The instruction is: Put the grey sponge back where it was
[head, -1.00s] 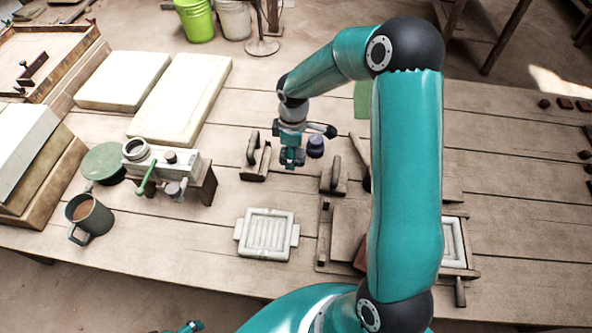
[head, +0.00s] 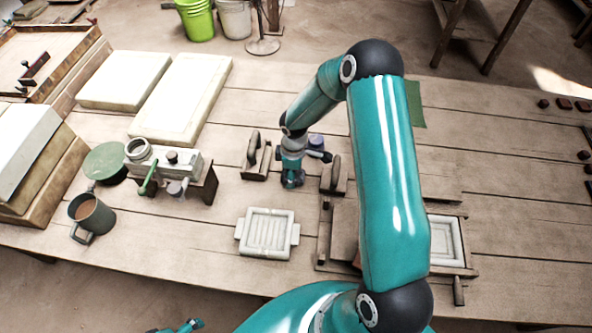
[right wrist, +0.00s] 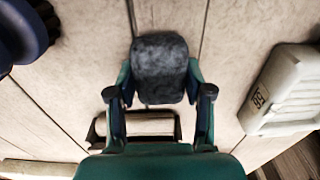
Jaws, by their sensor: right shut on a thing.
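The grey sponge (right wrist: 160,68) is dark, mottled and rounded, and sits between the fingers of my right gripper (right wrist: 160,92) in the right wrist view. In the head view my right gripper (head: 292,183) is low over the table, just right of a wooden-handled float (head: 256,160). The sponge is hard to make out there. I cannot tell whether it touches the boards. A small part of my left arm (head: 185,327) shows at the bottom edge; its fingers cannot be made out.
A dark blue jar (head: 316,142) stands close behind the right gripper; another float (head: 334,178) stands to its right. A pale tile mould (head: 268,233) lies in front. A mug (head: 92,216) and a pale device (head: 180,162) stand left. Boards between float and mould are clear.

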